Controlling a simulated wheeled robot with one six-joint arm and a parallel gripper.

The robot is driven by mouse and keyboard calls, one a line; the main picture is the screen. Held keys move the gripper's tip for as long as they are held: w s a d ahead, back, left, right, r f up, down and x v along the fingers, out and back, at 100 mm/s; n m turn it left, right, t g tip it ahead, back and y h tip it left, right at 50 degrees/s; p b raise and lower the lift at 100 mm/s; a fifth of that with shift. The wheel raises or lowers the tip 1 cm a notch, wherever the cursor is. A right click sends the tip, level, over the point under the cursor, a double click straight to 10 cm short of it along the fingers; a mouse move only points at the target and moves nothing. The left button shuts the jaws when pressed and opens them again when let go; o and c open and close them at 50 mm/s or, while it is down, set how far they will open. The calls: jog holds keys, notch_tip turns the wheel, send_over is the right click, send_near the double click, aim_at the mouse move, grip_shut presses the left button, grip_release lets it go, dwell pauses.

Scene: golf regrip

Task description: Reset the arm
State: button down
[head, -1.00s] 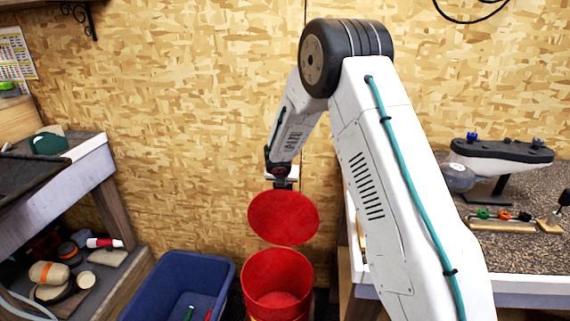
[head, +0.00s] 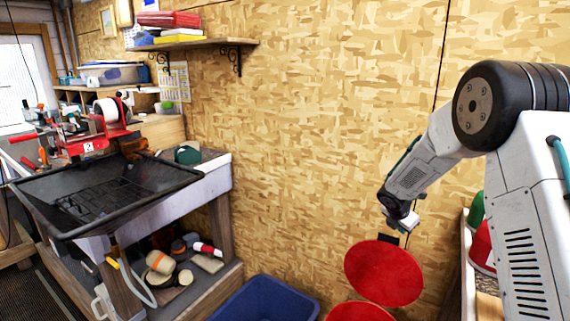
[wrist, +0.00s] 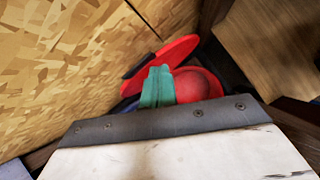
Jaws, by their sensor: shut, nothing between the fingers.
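My arm comes in from the right of the head view, with the forearm bent down to the left. My gripper (wrist: 157,86) shows in the wrist view as teal fingers, shut with nothing between them. In the head view the arm's end hangs just above the raised round red lid of a bin, and the fingers are too small to make out there. The red lid (head: 383,272) stands open above the red bin (head: 358,313), which is cut off by the lower edge. In the wrist view the fingers cover part of the bin.
A blue tub (head: 265,300) stands left of the bin. A workbench with a black mesh tray (head: 110,190) and a low shelf of tools is at left. A wall shelf (head: 190,44) holds boxes. Another bench with red and green items is at right, partly behind my arm.

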jog(key=s+a+r+m+g+y, duration=0.1)
jog(key=s+a+r+m, duration=0.3)
jog(key=s, duration=1.2)
jog(key=s+a+r+m+g+y, duration=0.1)
jog(key=s+a+r+m, duration=0.4)
jog(key=s, duration=1.2)
jog(key=s+a+r+m+g+y, duration=0.1)
jog(key=s+a+r+m+y, duration=0.2)
jog(key=s+r+m, duration=0.8)
jog(key=shift+s+a+r+m, duration=0.25)
jog(key=shift+s+a+m, duration=0.7)
jog(key=shift+s+m, duration=1.35)
jog(key=shift+s+n, duration=0.5)
